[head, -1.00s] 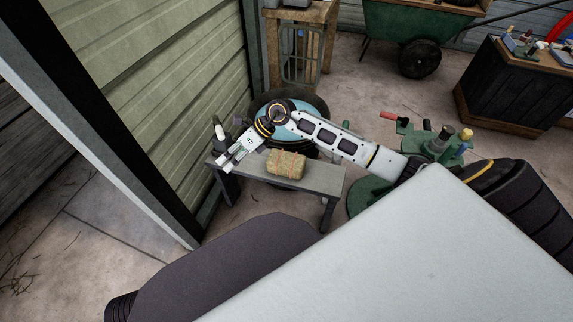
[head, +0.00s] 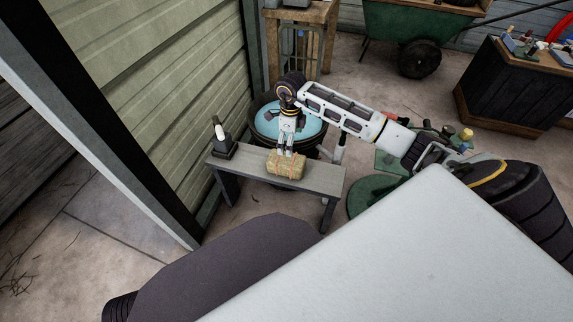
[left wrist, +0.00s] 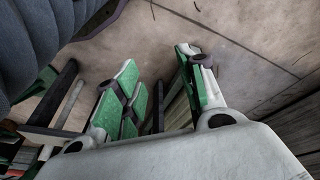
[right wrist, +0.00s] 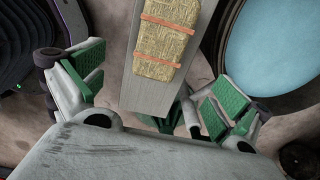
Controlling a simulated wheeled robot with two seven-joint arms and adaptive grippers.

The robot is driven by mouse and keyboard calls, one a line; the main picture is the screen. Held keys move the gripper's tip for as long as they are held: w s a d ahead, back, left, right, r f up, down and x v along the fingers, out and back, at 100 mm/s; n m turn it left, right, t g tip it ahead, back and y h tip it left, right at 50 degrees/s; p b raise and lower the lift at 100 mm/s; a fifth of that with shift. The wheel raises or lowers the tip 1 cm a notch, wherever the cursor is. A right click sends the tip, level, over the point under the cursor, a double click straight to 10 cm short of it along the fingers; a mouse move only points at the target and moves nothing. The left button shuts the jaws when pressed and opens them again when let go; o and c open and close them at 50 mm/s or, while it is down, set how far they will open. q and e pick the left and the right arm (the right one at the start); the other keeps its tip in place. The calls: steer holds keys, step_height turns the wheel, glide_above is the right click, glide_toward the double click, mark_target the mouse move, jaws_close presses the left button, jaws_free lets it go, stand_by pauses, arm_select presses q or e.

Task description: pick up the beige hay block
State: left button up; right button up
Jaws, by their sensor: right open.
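The beige hay block (head: 286,165), bound with orange bands, lies on a grey bench (head: 322,178) in the head view. It also shows at the top of the right wrist view (right wrist: 163,42). My right gripper (head: 286,151) points down just above and behind the block. Its fingers are spread wide and empty in the right wrist view (right wrist: 150,92), with the block ahead of them, not between them. I cannot tell whether a fingertip touches it. My left gripper (left wrist: 160,72) is open and empty over the concrete floor, and is not seen in the head view.
A black holder with a white-topped item (head: 221,140) stands at the bench's left end. A round tub of blue water (head: 312,130) is behind the bench. A green stand (head: 372,198) is to the right, and the panelled wall (head: 170,90) to the left.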

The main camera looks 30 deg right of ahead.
mark_target(288, 159)
steer(key=shift+f, duration=0.1)
step_height(288, 159, down, 7)
steer(key=shift+a+f+b, duration=0.1)
steer(key=shift+f+b, duration=0.1)
steer(key=shift+b, duration=0.8)
steer(key=shift+f, duration=0.5)
arm_select(q)
steer(key=shift+s+d+r, duration=0.15)
steer(key=shift+r, duration=0.45)
steer(key=shift+s+d+r, duration=0.1)
steer(key=shift+d+r, duration=0.05)
steer(key=shift+r, duration=0.4)
steer(key=shift+w, duration=0.1)
